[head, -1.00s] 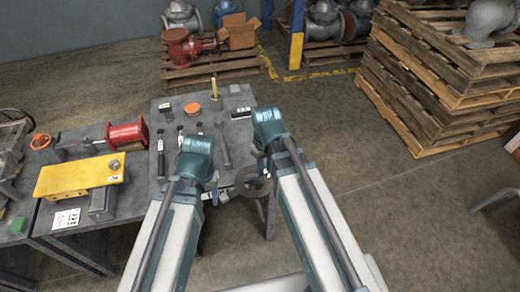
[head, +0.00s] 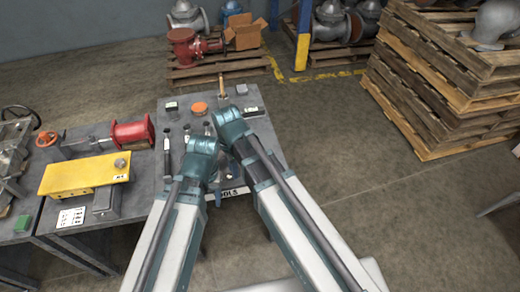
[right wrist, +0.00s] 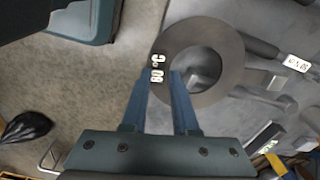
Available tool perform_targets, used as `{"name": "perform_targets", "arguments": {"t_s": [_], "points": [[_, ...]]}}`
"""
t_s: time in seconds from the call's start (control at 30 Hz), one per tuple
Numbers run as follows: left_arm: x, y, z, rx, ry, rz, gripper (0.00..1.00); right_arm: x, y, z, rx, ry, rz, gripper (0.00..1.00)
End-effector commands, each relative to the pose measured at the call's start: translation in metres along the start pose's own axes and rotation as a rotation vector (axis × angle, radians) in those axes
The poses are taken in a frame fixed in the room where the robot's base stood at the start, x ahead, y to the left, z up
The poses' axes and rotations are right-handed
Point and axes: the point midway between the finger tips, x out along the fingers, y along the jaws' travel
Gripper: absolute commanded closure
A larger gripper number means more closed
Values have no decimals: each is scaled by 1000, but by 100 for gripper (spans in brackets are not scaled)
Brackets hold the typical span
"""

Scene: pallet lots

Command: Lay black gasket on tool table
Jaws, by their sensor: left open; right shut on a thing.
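The black gasket, a flat dark ring with a white "80°C" mark (right wrist: 205,30), shows in the right wrist view. My right gripper (right wrist: 160,80) is shut on the ring's near-left rim. The ring overlaps the grey table top and its edge in that view; I cannot tell whether it touches the surface. In the head view the gasket is hidden behind my arms. The tool table (head: 263,130) is the grey one with a "TOOLS" label at its front edge. My right gripper (head: 235,155) is over it. My left gripper (head: 216,192) is open and empty at the front edge.
Black-handled tools (head: 167,155), an orange disc (head: 200,108) and small boxes (head: 253,111) lie on the tool table. A second table at left bears a yellow block (head: 85,174) and a red part (head: 132,132). Stacked pallets (head: 430,90) stand at right.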

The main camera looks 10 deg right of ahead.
Motion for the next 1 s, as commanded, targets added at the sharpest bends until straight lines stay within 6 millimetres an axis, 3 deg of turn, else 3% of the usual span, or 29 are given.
{"name": "perform_targets", "arguments": {"t_s": [0.23,0.47,1.0], "points": [[2,0,0,12,0,0,40,2,0,14,173,1,0,100],[3,0,0,13,0,0,40,3,-2,8,193,1,0,100],[15,2,-1,12,0,0,40,15,-18,-118,194,1,0,100]]}}
